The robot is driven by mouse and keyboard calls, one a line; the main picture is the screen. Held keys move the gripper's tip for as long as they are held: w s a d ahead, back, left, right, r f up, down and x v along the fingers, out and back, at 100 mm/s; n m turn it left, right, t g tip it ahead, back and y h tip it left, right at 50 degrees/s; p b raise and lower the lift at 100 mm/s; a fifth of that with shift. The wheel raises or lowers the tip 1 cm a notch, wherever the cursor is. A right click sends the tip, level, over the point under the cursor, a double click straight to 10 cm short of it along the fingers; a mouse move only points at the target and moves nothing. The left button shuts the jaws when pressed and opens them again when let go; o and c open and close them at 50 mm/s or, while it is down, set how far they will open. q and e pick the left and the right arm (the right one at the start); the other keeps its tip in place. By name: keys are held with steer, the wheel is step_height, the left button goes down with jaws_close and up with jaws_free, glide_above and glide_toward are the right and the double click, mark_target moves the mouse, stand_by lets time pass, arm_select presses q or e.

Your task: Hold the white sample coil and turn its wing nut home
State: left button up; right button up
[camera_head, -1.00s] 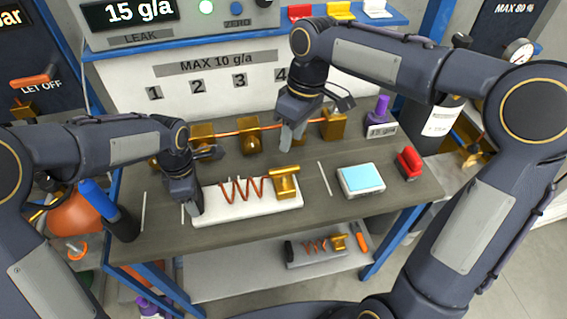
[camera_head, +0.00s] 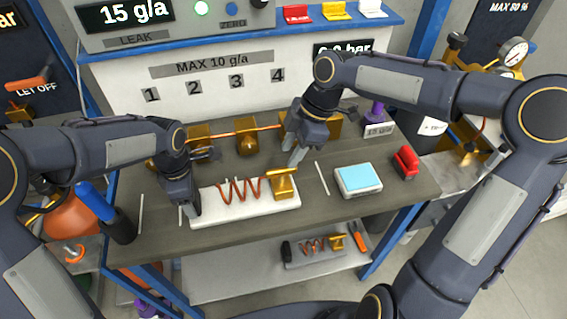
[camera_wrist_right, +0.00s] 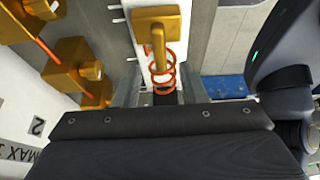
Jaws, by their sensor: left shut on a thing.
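The white sample coil is a white base (camera_head: 225,210) with a copper coil (camera_head: 240,190) and a brass fitting (camera_head: 284,184) at its right end. A brass bar, apparently the wing nut (camera_head: 282,172), lies across the fitting's top; it also shows in the right wrist view (camera_wrist_right: 159,52). My left gripper (camera_head: 190,208) is shut on the base's left end. My right gripper (camera_head: 297,154) is above and behind the fitting, apart from it. In the right wrist view its fingers (camera_wrist_right: 158,92) stand apart and empty, with the coil beyond them.
A brass manifold with a copper pipe (camera_head: 247,140) runs behind the coil, close to my right gripper. A blue-topped white box (camera_head: 358,179) and a red object (camera_head: 406,162) stand to the right. Another coil (camera_head: 314,250) lies on the lower shelf.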

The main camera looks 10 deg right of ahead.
mark_target(281, 169)
steer(key=x, duration=0.5)
steer(key=shift+f, duration=0.15)
jaws_close()
